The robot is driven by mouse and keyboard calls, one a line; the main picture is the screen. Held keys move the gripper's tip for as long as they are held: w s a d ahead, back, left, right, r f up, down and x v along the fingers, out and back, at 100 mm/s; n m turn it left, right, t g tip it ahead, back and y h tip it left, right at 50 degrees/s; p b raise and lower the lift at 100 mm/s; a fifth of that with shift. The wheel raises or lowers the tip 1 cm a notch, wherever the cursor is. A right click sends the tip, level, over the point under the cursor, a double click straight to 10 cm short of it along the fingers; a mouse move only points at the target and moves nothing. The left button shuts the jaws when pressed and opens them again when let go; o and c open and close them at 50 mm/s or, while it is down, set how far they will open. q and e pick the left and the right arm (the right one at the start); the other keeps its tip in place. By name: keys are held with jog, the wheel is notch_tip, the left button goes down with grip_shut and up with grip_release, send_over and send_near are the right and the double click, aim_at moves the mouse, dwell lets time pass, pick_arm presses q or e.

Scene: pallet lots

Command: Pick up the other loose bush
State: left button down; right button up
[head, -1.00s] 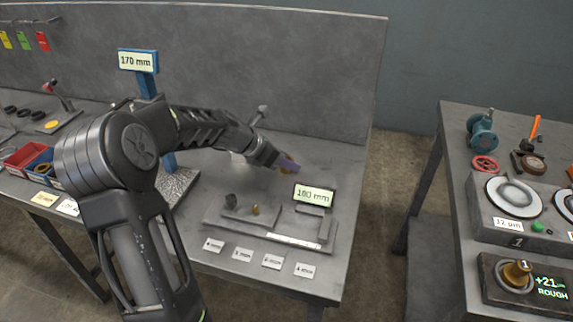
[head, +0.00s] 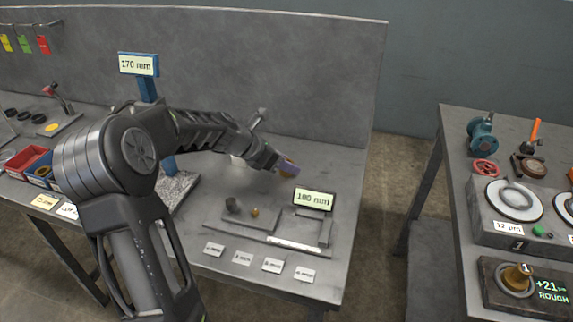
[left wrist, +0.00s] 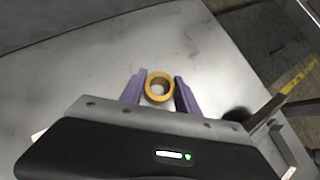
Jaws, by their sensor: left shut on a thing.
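My left gripper (head: 287,167) is above the left bench, beyond the measuring plate. In the left wrist view its two purple fingers (left wrist: 160,92) are shut on a brass-coloured ring-shaped bush (left wrist: 147,87), with the bore facing the camera. Another brass bush (head: 517,273), tagged 1, sits on the gauge (head: 500,295) on the right bench. My right gripper is not in view.
A 100 mm display (head: 314,200) stands at the plate's back right. A blue post carries a 170 mm sign (head: 138,65). Several small label cards (head: 243,258) lie along the front. Red (head: 25,160) and blue bins are at the left. A floor gap separates the benches.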

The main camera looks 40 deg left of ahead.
pick_arm(q)
notch_tip(320, 180, up, 7)
jog(key=shift+p, duration=0.6)
jog(key=s+d, duration=0.2)
jog(key=s, duration=0.4)
jog(key=s+d+b, duration=0.1)
jog(key=s+d, duration=0.1)
jog(key=s, duration=0.4)
jog(key=s+d, duration=0.2)
jog(key=s, duration=0.4)
jog(key=shift+s+d+f+b, duration=0.1)
jog(key=shift+s+d+b, duration=0.2)
jog(key=shift+s+b, duration=0.05)
